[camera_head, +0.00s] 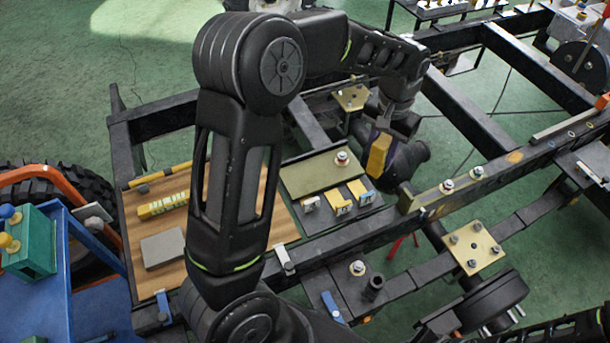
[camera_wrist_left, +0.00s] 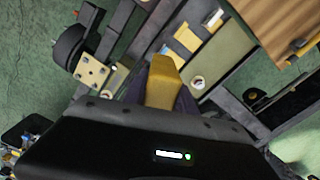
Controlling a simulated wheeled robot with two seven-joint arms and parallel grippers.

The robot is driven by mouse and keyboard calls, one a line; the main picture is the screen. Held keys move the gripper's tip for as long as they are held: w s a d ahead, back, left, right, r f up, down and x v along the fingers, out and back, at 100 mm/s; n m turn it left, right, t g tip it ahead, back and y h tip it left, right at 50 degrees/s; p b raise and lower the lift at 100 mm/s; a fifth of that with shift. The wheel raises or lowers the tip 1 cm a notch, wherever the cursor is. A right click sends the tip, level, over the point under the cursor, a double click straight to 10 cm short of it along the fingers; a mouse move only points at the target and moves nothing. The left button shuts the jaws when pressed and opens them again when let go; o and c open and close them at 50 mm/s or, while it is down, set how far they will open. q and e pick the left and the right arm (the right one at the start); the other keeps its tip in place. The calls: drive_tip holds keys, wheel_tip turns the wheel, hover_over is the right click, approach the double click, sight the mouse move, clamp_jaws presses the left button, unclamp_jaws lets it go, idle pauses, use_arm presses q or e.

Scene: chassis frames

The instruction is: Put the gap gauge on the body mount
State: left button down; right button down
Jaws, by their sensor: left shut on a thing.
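My left gripper (camera_head: 381,140) is shut on the gap gauge (camera_head: 379,156), a yellow wedge-like block. It hangs above the chassis, just behind the small parts on the frame. In the left wrist view the gap gauge (camera_wrist_left: 163,84) sticks out from between the dark fingers. A tan plate with several bolts (camera_head: 473,247), which looks like a body mount, sits on the near right rail, apart from the gauge. It also shows in the left wrist view (camera_wrist_left: 91,72). A similar tan plate (camera_head: 352,97) sits farther back. I cannot tell which is meant.
A wooden board (camera_head: 130,225) carries a yellow striped block (camera_head: 163,205) and a grey block (camera_head: 163,249). An olive plate (camera_head: 312,174) and several small tagged parts lie beside it. Dark frame rails (camera_head: 455,105) cross the scene. A blue cart (camera_head: 95,290) stands at left.

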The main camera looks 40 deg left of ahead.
use_arm(q)
drive_tip(key=s+a+f+m+b, duration=0.1)
drive_tip(key=s+a+m, duration=0.1)
drive_tip(key=a, duration=0.7)
drive_tip(key=s+a+f+m+b, duration=0.1)
drive_tip(key=s+a+m, duration=0.2)
drive_tip(key=a, duration=0.6)
drive_tip(key=shift+s+a+f, duration=0.15)
drive_tip(key=shift+a+f, duration=0.15)
drive_tip(key=shift+a, duration=0.05)
drive_tip(key=shift+f, duration=0.1)
hover_over(303, 176)
wheel_tip(303, 176, down, 6)
drive_tip(key=shift+f+p, duration=0.1)
drive_tip(key=shift+p, duration=0.2)
wheel_tip(303, 176, down, 3)
drive_tip(key=shift+f, duration=0.1)
drive_tip(key=shift+f+p, duration=0.25)
drive_tip(key=shift+p, duration=0.05)
